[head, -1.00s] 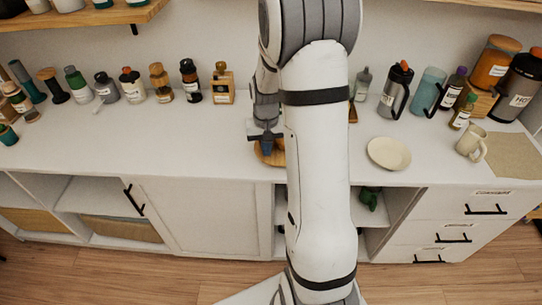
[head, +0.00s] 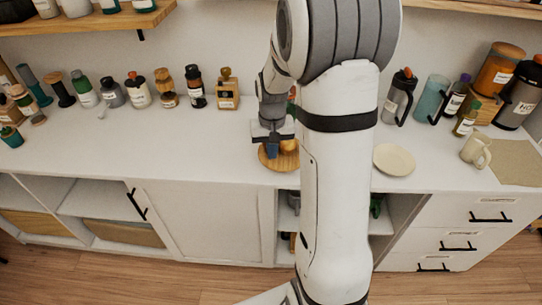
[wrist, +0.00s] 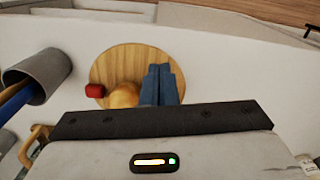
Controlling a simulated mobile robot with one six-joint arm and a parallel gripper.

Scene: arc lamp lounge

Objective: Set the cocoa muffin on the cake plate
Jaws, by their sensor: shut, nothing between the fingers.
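A round wooden board (head: 266,163) lies on the white counter, partly hidden by my arm. In the wrist view the board (wrist: 120,58) carries a rounded golden-brown item (wrist: 124,95) and a small red block (wrist: 95,90). I cannot tell whether the brown item is the cocoa muffin. It shows as an orange-brown patch in the head view (head: 289,146). My gripper (head: 272,150) is over the board, its blue fingers (wrist: 160,83) together and empty, just right of the brown item in the wrist view. A cream plate (head: 394,159), probably the cake plate, lies empty right of my arm.
A cream mug (head: 476,150) stands right of the plate by a tan mat (head: 514,163). Bottles and jars line the back of the counter. A grey cup (wrist: 28,75) holding long items is left of the board in the wrist view. The left counter front is clear.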

